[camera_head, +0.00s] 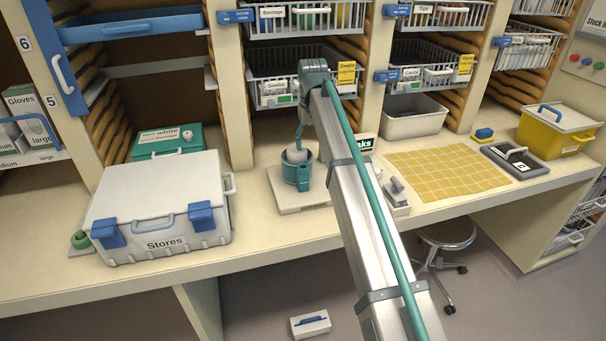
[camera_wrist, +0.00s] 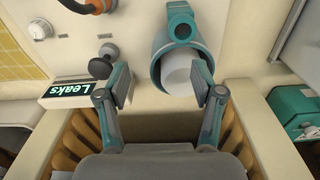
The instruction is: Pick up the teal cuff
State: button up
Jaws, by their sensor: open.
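The teal cuff (camera_head: 304,172) stands on a pale base plate (camera_head: 290,201) on the counter, around a white cylinder (camera_head: 297,155). In the wrist view the cuff (camera_wrist: 172,48) shows as a teal ring with a round lug, and the white cylinder (camera_wrist: 181,73) sits inside it. My gripper (camera_wrist: 168,92) is open and empty. The cuff lies ahead of its fingers in the wrist view, closer to the right finger. I cannot tell whether that finger touches the cuff or cylinder. In the head view my arm hides most of the gripper.
A lit "Leaks" sign (camera_wrist: 69,92) and a dark knob (camera_wrist: 101,67) are left of the cuff in the wrist view. The Stores case (camera_head: 160,205) and teal box (camera_head: 166,141) stand left on the counter. A yellow mat (camera_head: 445,172) lies right. Wire baskets (camera_head: 300,75) hang above.

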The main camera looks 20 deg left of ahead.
aim_at(302, 165)
jog(key=shift+s+a+r+n+g, duration=0.15)
jog(key=shift+s+a+r, duration=0.2)
jog(key=shift+s+a, duration=0.2)
jog(key=shift+s+a+r+n+g, duration=0.15)
jog(key=shift+s+a+r, duration=0.15)
jog(key=shift+s+a, duration=0.25)
jog(key=shift+a+f, duration=0.1)
jog(key=shift+f, duration=0.2)
jog(key=shift+f+p, duration=1.7)
jog(key=shift+f, duration=3.3)
grip_shut()
